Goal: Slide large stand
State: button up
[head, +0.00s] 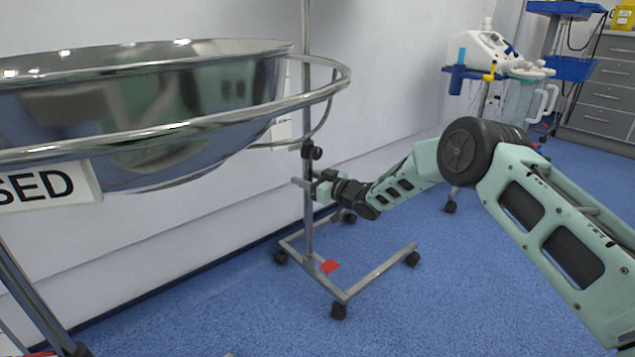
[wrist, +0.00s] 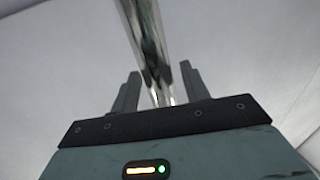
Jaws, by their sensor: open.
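A tall metal stand (head: 308,225) with a thin upright pole and a wheeled base stands by the wall in the head view. My gripper (head: 306,184) is at the pole, just below its black clamp knob. In the wrist view, my gripper (wrist: 159,80) is open, with its two dark fingers on either side of the shiny pole (wrist: 148,40). I cannot tell whether either finger touches it. The top of the pole is out of view, and part of it is behind the bowl's rim ring.
A large steel bowl (head: 150,95) in a metal ring, with a white sign (head: 45,188), fills the left foreground, near the pole. A medical trolley (head: 500,60) and grey drawers (head: 605,95) stand at the back right. Blue floor (head: 440,310) is clear right of the base.

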jog(key=p+v, duration=0.7)
jog(key=v, duration=1)
jog(key=shift+s+d, duration=0.1)
